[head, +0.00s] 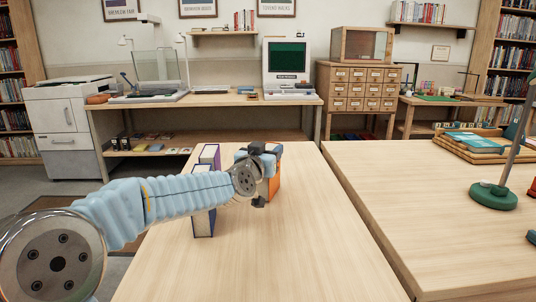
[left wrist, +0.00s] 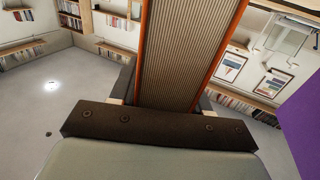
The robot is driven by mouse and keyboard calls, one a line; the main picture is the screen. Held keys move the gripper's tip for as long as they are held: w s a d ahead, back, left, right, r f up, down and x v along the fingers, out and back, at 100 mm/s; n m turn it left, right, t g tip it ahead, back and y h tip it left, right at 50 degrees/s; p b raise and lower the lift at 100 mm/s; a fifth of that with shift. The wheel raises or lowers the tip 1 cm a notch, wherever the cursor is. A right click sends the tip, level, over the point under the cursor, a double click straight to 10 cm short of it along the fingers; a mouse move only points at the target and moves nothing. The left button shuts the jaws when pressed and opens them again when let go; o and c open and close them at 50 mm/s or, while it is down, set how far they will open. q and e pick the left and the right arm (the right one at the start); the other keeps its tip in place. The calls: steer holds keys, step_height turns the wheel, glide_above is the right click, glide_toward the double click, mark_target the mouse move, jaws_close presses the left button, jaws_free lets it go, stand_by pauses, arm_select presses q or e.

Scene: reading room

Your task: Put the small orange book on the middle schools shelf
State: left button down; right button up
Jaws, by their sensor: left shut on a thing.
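My left gripper (head: 262,174) is shut on the small orange book (head: 274,184), just right of the purple books on the near table. In the left wrist view the orange book (left wrist: 182,55) rises between the fingers, its ribbed page edge facing the camera between two orange cover edges. Whether its bottom touches the table is hidden. Two purple books stand upright: a farther one (head: 211,154) and a nearer one (head: 204,222), partly behind my left arm. A purple cover (left wrist: 303,120) also fills the right of the wrist view. I cannot identify a schools shelf. My right gripper is not in view.
The near table (head: 270,260) is clear in front and to the right of the books. A gap separates it from the right table (head: 420,210), which holds a green lamp (head: 493,196) and a wooden tray (head: 470,155). A wall shelf (head: 225,33) and card cabinet (head: 355,98) stand behind.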

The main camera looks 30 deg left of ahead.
arm_select(q)
steer(key=shift+r, duration=0.1)
steer(key=shift+f, duration=0.2)
steer(key=c, duration=0.5)
jaws_free()
